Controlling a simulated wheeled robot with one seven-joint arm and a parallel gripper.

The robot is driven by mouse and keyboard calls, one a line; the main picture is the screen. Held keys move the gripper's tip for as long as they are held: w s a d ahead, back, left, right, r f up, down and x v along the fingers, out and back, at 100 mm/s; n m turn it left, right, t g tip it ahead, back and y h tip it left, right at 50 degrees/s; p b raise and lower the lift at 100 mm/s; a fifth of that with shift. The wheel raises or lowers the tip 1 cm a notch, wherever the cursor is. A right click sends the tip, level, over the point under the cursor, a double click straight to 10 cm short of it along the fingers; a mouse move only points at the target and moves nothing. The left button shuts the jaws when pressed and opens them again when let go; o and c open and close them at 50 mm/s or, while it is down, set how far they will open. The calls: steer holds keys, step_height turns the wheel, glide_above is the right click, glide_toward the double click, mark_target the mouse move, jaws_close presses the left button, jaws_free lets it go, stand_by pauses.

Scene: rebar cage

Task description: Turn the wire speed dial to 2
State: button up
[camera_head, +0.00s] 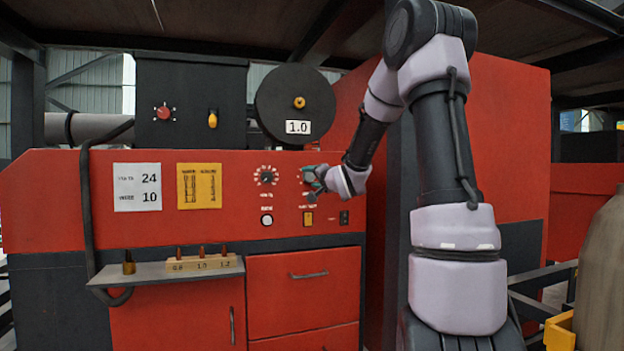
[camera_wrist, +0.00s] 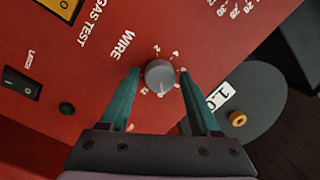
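The wire speed dial (camera_wrist: 160,75) is a round grey knob on the red panel, with white numbers around it and the label WIRE beside it. In the wrist view my gripper (camera_wrist: 160,72) has its two green fingers on either side of the knob, with narrow gaps showing. It looks open around the knob; contact is not visible. The pointer setting is too small to read. In the head view my gripper (camera_head: 314,180) is at the panel and mostly hides the dial. A white card (camera_head: 138,187) reads 24 and WIRE 10.
Another dial (camera_head: 265,176) sits to the left, above a white button (camera_head: 267,220). A yellow gas test switch (camera_head: 308,218) and a black latch switch (camera_head: 344,217) are below. A spool (camera_head: 295,105) marked 1.0 is above. A shelf (camera_head: 165,273) juts out lower left.

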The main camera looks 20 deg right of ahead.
jaws_close()
steer(key=shift+n, duration=0.3)
